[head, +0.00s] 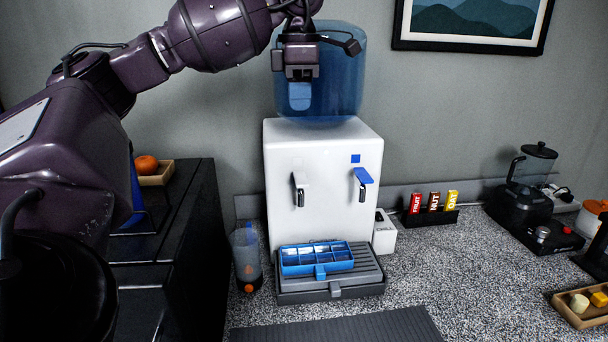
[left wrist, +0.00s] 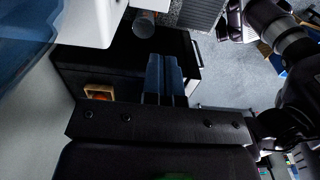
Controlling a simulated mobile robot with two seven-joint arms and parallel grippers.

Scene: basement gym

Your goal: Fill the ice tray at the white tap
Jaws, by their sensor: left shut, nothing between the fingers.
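The blue ice tray (head: 318,260) lies on the grey drip tray (head: 335,291) of the white water dispenser (head: 328,145). It sits below the white tap (head: 299,190), a little left of the drip tray's middle. Whether there is water in its compartments I cannot tell. A second tap, with a blue lever (head: 362,176), is to the right. My left gripper (head: 300,104) is shut and empty, high in front of the blue bottle (head: 342,80) and apart from the taps. Its blue fingers (left wrist: 163,75) also show in the left wrist view.
A dark bottle (head: 246,262) stands left of the drip tray. A small white box (head: 384,232) and a bar rack (head: 430,216) stand to the right. A blender (head: 530,185) is farther right. A dark ribbed mat (head: 345,327) lies on the counter in front.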

